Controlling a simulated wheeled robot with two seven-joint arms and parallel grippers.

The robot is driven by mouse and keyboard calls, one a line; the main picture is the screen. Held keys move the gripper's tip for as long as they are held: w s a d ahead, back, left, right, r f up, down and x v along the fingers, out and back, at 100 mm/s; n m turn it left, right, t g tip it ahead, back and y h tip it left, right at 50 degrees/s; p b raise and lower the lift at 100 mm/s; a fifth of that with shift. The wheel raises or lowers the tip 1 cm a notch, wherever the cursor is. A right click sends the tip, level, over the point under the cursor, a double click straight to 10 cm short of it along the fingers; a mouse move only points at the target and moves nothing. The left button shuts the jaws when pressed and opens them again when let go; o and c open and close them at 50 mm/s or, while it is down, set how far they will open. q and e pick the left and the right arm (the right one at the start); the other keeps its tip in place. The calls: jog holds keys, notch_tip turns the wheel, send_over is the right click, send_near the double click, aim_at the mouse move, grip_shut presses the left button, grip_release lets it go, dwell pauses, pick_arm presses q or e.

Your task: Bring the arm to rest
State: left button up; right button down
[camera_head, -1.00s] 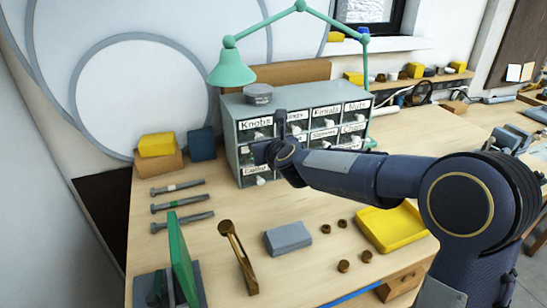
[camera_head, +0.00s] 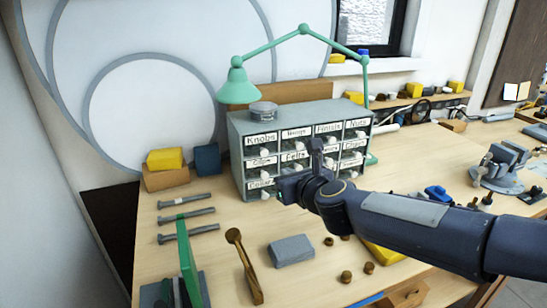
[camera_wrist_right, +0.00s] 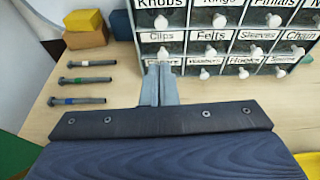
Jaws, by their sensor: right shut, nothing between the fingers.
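My right gripper (camera_head: 298,172) is in front of the grey drawer cabinet (camera_head: 240,140), with the arm coming in from the right. In the right wrist view its fingers (camera_wrist_right: 159,72) are together and empty, pointing toward the lower drawers. The cabinet has labelled drawers with white knobs, such as Knobs, Clips and Felts; the gripper hides part of the lower rows in the head view. I cannot tell whether the fingertips touch the cabinet. My left gripper is not in view.
A green lamp (camera_head: 238,84) stands behind the cabinet. Several bolts (camera_head: 188,218) lie at left. A grey block (camera_head: 291,250), a brass piece (camera_head: 243,262), small brown knobs (camera_head: 346,276) and a yellow tray (camera_head: 384,254) lie in front. A vise (camera_head: 502,168) stands at right.

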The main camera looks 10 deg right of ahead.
jog(key=s+d+f+n+g, duration=0.2)
jog(key=s+f+n, duration=0.2)
jog(key=s+n, duration=0.6)
jog(key=s+d+f+n+g, duration=0.3)
jog(key=s+f+n, duration=0.2)
jog(key=s+n, duration=0.6)
jog(key=s+d+f+n+g, duration=0.2)
jog(key=s+f+n+g, duration=0.1)
jog(key=s+n, duration=0.7)
jog(key=shift+s+d+f+n+y, duration=0.3)
jog(key=shift+s+d+f+y, duration=0.1)
jog(key=shift+s+f, duration=0.25)
jog(key=c, duration=2.2)
grip_release()
jog(key=shift+w, duration=0.15)
